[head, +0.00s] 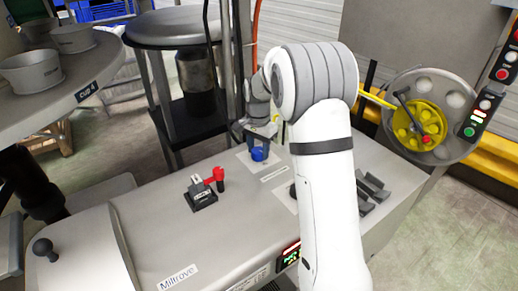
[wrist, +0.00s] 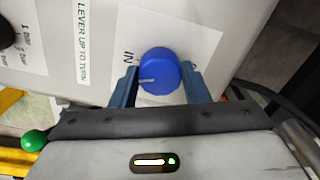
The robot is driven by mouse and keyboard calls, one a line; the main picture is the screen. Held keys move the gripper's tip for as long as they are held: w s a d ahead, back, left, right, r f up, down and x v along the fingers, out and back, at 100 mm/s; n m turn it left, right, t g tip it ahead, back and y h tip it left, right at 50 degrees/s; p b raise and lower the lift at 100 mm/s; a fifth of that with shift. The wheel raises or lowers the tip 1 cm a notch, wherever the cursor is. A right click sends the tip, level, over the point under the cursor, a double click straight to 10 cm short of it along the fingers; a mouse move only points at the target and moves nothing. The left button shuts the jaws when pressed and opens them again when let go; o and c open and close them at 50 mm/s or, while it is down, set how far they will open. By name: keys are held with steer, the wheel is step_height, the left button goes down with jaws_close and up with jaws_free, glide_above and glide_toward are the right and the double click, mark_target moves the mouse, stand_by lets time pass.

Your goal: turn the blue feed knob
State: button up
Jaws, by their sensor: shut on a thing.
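The blue feed knob (head: 259,154) stands on a white label on top of the grey machine, just left of my arm in the head view. In the wrist view the round blue knob (wrist: 160,72) has a pale pointer line on its left part. My gripper (wrist: 160,82) has one finger on each side of the knob and is shut on it. Part of a word, "IN", shows on the label beside the knob. In the head view my gripper (head: 262,140) is small and partly hidden by my own arm.
Black pedals or levers (head: 372,190) lie right of my arm. A yellow wheel (head: 418,125) and button panel (head: 477,118) are at right. A round-topped stand (head: 178,28) is behind.

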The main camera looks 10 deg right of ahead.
mark_target(258, 150)
steer(key=shift+w+r+m, duration=0.1)
steer(key=shift+r+m, duration=0.05)
steer(key=shift+m, duration=0.8)
steer(key=shift+w+r+m, duration=0.1)
steer(key=shift+m, duration=0.85)
steer(key=o, duration=1)
steer(key=shift+s+f, duration=0.1)
steer(key=shift+f, duration=0.1)
steer(key=shift+c, duration=0.2)
steer(key=shift+r+b, duration=0.35)
steer(key=shift+r, duration=3.6)
